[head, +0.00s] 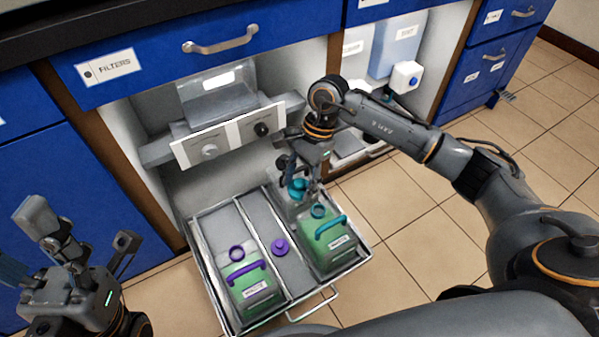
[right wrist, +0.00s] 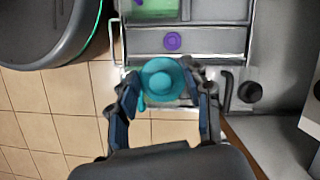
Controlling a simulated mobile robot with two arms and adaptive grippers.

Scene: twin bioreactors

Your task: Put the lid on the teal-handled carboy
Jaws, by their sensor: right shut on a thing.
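The teal-handled carboy (head: 330,243) stands in the right part of the pull-out tray, green inside, with an open teal-ringed neck. My right gripper (head: 298,183) is shut on the teal lid (head: 297,189), behind and left of that neck in the head view. In the right wrist view the teal lid (right wrist: 161,80) sits between the fingertips; a small teal part shows below it, but I cannot tell what it is. My left gripper (head: 84,243) is open and empty, left of the tray.
The tray (head: 209,282) also holds a purple-handled carboy (head: 250,284) at left and a purple lid (head: 281,246) on the middle strip. Behind it is a cabinet with a white panel with knobs (head: 228,137). Tiled floor (head: 410,230) is clear to the right.

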